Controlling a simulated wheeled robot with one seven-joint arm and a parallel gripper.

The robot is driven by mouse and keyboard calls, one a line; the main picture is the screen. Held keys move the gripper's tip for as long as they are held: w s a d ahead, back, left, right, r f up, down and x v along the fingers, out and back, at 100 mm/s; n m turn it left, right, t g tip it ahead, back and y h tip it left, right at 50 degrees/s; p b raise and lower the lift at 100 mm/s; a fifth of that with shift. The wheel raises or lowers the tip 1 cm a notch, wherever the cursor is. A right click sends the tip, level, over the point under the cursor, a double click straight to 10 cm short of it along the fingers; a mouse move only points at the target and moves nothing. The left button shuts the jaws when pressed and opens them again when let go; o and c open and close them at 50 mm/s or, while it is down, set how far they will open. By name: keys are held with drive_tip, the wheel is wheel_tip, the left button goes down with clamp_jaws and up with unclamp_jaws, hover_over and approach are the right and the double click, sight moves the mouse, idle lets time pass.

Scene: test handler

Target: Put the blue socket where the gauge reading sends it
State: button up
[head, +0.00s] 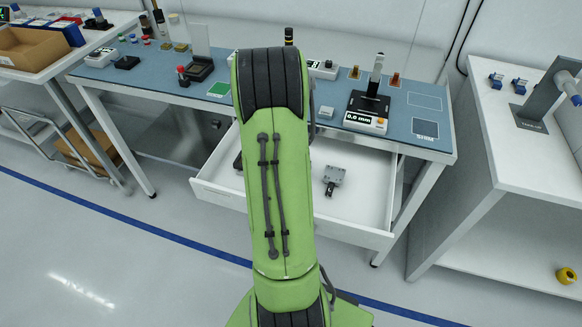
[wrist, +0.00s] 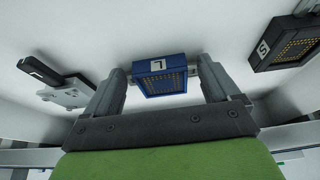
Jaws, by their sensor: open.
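The blue socket (wrist: 160,84) shows in the wrist view, with a white label marked L and rows of gold contacts. My gripper (wrist: 162,72) is open, with one grey finger on each side of the socket and a gap at each side. How deep the socket sits between the fingers is hard to tell. My arm hides socket and gripper in the head view. The gauge (head: 365,119) stands on the blue-topped bench; its small display appears to read 0.6 mm. The open white drawer (head: 355,212) is under the bench.
A dark socket marked S (wrist: 288,45) lies to the right in the wrist view. A grey part with a black handle (wrist: 66,92) lies to the left. The bench mat has outlined areas (head: 425,101) right of the gauge. A white side table (head: 520,165) stands at right.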

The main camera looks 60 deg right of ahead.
drive_tip(key=w+p+v, duration=0.1)
drive_tip(key=p+v, duration=0.3)
drive_tip(key=v, duration=0.8)
drive_tip(key=w+a+r+n+t, duration=0.1)
drive_tip(key=w+a+r+n, duration=0.15)
drive_tip(key=a, duration=0.25)
drive_tip(key=w+a+r+n+t+y, duration=0.1)
drive_tip(key=a+r+n, duration=0.1)
drive_tip(key=a+r, duration=0.25)
drive_tip(key=w+a+r+n+t, duration=0.1)
drive_tip(key=w+a+r+n, duration=0.1)
drive_tip(key=a, duration=0.3)
drive_tip(key=s+a+r+n+t+y, duration=0.1)
drive_tip(key=s+a+n, duration=0.3)
drive_tip(key=a, duration=0.4)
drive_tip(key=s+a+r+n+t+y, duration=0.1)
drive_tip(key=s+a+r+n, duration=0.3)
drive_tip(key=a, duration=0.5)
drive_tip(key=shift+a+n+y, duration=0.2)
drive_tip(key=shift+n+y, duration=0.5)
drive_tip(key=shift+n, duration=0.15)
drive_tip(key=shift+r, duration=0.15)
